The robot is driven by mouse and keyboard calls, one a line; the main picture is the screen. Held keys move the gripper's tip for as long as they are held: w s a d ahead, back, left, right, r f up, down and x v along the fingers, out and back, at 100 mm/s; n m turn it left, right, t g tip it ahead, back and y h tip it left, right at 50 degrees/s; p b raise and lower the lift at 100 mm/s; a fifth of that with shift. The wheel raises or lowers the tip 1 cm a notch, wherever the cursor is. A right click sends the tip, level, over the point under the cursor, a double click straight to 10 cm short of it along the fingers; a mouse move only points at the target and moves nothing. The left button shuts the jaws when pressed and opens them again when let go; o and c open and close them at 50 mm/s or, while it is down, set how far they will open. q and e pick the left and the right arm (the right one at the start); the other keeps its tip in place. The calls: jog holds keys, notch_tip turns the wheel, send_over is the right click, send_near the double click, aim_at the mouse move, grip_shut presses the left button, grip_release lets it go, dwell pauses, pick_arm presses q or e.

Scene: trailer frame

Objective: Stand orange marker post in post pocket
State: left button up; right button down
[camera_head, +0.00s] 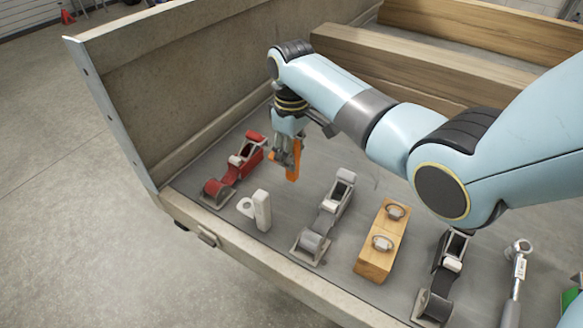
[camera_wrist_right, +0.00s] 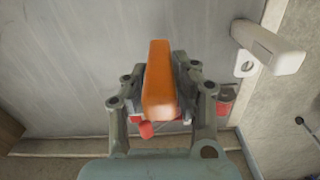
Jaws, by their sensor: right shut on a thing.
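The orange marker post (camera_head: 293,163) is held in my right gripper (camera_head: 287,150), above the grey trailer bed. In the right wrist view the post (camera_wrist_right: 161,82) stands between the two fingers of the gripper (camera_wrist_right: 160,100), which are shut on it. A white upright block with a flat ring at its foot (camera_head: 262,210) stands on the bed, in front and to the left of the post. It also shows at the upper right of the wrist view (camera_wrist_right: 268,46). I cannot tell for sure whether it is the post pocket. My left gripper is not in view.
A red ratchet strap (camera_head: 236,170) lies left of the gripper. A grey ratchet (camera_head: 325,215), a wooden block with rings (camera_head: 382,243), a black ratchet (camera_head: 443,275) and a wrench (camera_head: 516,280) lie to the right. Trailer walls (camera_head: 190,60) and wooden beams (camera_head: 420,65) bound the bed.

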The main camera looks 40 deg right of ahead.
aim_at(290, 176)
notch_tip(290, 176, down, 2)
jog(key=shift+f, duration=0.65)
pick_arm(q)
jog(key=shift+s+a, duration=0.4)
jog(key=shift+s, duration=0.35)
pick_arm(e)
jog(key=shift+f, duration=0.1)
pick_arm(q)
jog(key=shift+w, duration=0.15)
pick_arm(e)
jog(key=shift+f, duration=0.1)
jog(key=c, duration=1)
grip_release()
jog(key=shift+f, duration=0.1)
jog(key=shift+c, duration=0.2)
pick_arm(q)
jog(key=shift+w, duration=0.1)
